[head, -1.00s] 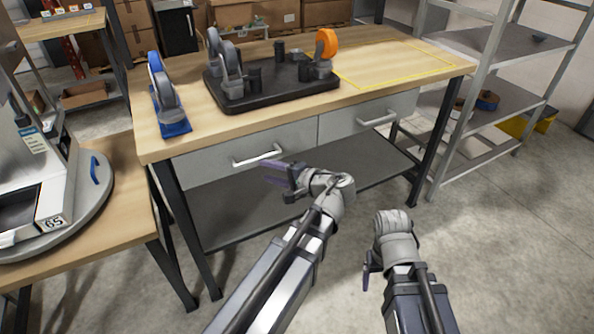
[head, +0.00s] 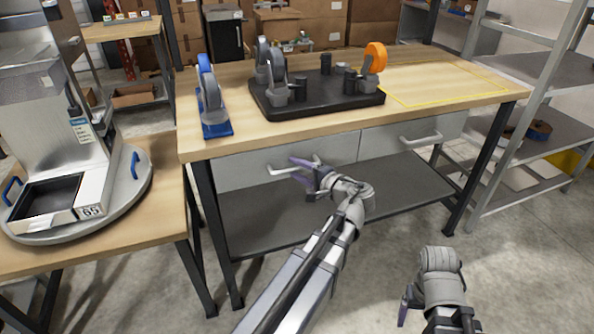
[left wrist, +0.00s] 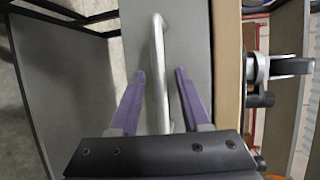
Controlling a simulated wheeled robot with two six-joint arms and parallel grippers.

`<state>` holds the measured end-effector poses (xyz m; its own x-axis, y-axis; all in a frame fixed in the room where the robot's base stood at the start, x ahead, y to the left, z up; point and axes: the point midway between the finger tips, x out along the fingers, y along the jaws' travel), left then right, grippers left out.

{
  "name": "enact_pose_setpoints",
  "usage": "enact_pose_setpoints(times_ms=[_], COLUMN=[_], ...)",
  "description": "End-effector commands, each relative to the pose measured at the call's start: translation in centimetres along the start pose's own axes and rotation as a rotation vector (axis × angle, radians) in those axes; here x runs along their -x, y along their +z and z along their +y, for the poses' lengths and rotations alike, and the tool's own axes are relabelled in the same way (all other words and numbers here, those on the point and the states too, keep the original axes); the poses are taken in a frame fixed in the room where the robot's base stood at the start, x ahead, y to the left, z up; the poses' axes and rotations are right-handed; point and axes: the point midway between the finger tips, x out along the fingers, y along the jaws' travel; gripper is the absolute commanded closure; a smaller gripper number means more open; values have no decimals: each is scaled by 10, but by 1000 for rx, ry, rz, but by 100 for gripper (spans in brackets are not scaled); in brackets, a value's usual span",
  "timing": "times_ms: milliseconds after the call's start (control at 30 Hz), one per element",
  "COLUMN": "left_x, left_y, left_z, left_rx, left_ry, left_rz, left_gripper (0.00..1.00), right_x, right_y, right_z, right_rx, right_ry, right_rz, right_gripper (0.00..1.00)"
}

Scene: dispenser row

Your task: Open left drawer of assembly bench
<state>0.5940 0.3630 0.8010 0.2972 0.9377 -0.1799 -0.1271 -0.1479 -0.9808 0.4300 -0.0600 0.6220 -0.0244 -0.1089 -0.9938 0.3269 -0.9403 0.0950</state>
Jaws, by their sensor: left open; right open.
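The assembly bench (head: 240,143) has a wooden top and two grey drawers under it. The left drawer (head: 235,172) is closed and has a silver bar handle (head: 280,170). My left gripper (head: 298,170) is open in front of this handle. In the left wrist view the handle (left wrist: 160,70) runs between the two purple fingers of my left gripper (left wrist: 158,95), with a gap to each finger. I cannot tell the exact depth between fingertips and drawer front. My right gripper (head: 404,305) is open and empty, low at the right, away from the bench.
The right drawer (head: 385,140) is closed. A black fixture board (head: 310,105) and a blue tape dispenser (head: 213,105) stand on the bench top. A lower shelf (head: 265,222) lies under the drawers. A side table with a machine (head: 75,205) is at left, metal shelving (head: 550,65) at right.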

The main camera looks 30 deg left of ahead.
Motion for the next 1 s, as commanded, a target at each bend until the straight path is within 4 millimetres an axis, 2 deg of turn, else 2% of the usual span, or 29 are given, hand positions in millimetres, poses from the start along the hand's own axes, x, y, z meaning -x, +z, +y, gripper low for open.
enact_pose_setpoints(times_ms=[333, 733, 1000], left_x=[-4, -4, -4], left_y=[0, 0, 0], left_z=[0, 0, 0], left_rx=[0, 0, 1], left_ry=[0, 1, 1], left_rz=[0, 0, 0], left_gripper=[53, 98, 100], right_x=[0, 0, -1], right_y=[0, 0, 0], right_z=[0, 0, 0], right_rx=[0, 0, 0], right_ry=[0, 0, 0], right_rz=[0, 0, 0], right_gripper=[18, 18, 18])
